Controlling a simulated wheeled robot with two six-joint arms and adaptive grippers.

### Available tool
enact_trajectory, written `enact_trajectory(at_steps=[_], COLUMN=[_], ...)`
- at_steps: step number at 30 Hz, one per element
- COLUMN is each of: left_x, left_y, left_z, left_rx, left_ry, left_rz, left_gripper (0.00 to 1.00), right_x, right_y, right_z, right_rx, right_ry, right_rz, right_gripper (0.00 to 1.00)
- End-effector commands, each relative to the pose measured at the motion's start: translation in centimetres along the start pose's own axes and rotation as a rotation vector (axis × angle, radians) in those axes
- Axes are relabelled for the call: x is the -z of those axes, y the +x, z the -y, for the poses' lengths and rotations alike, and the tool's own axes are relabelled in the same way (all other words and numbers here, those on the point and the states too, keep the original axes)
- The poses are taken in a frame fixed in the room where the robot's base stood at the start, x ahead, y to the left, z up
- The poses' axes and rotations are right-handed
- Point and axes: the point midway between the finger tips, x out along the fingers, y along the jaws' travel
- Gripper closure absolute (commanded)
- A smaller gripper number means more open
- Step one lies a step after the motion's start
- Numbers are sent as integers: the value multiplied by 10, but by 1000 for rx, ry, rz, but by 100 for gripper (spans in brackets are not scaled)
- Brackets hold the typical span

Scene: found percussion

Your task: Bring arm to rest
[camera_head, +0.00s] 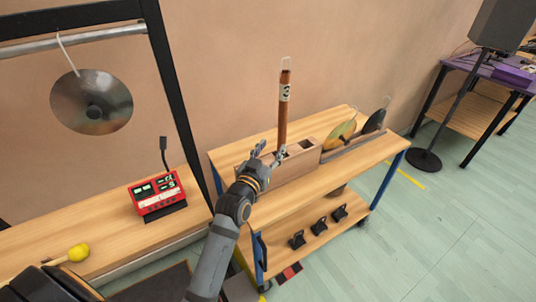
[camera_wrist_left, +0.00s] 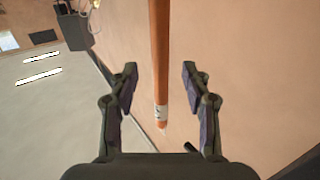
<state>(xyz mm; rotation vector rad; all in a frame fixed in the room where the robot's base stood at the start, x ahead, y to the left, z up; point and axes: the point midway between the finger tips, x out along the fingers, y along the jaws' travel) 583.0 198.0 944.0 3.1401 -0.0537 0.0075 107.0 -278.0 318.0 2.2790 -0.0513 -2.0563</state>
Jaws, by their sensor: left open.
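My left gripper (camera_head: 265,152) is in the head view, at the end of my grey arm, over the front left of the wooden cart. In the left wrist view its two fingers (camera_wrist_left: 160,92) are spread apart with nothing touching them. A brown wooden stick (camera_head: 284,108) with a white label "3" and a loop on top stands upright at the wooden holder, just behind and right of the gripper. In the left wrist view the stick (camera_wrist_left: 159,50) shows between the fingers, apart from both. My right gripper is not in view.
The wooden holder (camera_head: 290,167) and a rack with round cymbal-like discs (camera_head: 340,136) stand on the cart (camera_head: 380,155). At left, a metal disc (camera_head: 91,101) hangs from a black frame above a bench with a red device (camera_head: 157,197) and a yellow-headed mallet (camera_head: 77,253).

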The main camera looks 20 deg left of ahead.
Motion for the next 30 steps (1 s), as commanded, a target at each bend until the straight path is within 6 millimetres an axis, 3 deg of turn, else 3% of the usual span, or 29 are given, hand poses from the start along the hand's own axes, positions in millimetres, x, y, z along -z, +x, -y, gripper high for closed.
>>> enact_trajectory(at_steps=[6, 21, 23, 25, 30], left_x=[0, -5, -20, -51, -131], left_y=[-24, -27, -33, -50, -120], left_z=[0, 0, 0, -1, 7], left_rx=[0, -3, -13, -29, -41], left_ry=[1, 3, 10, 24, 60], left_rz=[0, 20, 85, 226, 639], left_gripper=[52, 52, 52, 52, 52], right_x=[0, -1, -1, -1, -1], right_y=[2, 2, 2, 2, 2], right_z=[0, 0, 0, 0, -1], right_rx=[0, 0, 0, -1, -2], right_ry=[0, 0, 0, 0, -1], right_rz=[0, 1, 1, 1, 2], right_gripper=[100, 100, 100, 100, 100])
